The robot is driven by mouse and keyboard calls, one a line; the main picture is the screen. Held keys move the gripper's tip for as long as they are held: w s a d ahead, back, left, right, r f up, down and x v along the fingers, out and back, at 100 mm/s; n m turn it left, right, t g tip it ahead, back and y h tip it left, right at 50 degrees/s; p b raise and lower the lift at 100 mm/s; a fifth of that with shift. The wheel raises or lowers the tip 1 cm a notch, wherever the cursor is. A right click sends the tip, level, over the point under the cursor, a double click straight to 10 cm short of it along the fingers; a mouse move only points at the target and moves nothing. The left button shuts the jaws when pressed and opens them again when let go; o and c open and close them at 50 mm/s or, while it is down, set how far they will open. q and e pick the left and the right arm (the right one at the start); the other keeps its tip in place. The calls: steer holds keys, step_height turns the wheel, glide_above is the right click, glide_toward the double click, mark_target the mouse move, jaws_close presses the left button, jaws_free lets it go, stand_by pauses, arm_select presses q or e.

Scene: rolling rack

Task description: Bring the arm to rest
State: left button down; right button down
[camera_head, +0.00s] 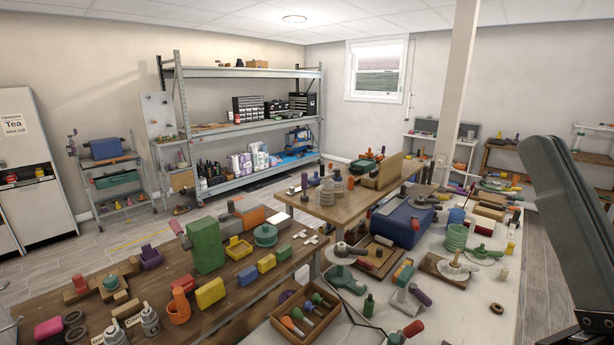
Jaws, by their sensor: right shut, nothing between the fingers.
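My right arm (575,215) comes in at the right edge as a large dark grey-green link, raised over the right end of the light-topped table. My right gripper (585,328) shows only in part, as dark pieces at the bottom right corner. It is shut and holds nothing. Its fingertips are hard to make out, and the frame edge cuts off the rest. My left gripper is not in view.
A light-topped table (470,310) full of tools and parts stands beside my right arm. A crowded wooden bench (225,322) is at the left front. A wooden tray (290,338) holds several handled tools. A pillar (459,80) and a metal rack (250,72) stand behind.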

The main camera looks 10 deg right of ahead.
step_height(320, 180, up, 14)
steer(key=p, duration=1.4)
steer(key=shift+w+p, duration=0.3)
steer(key=shift+r, duration=0.1)
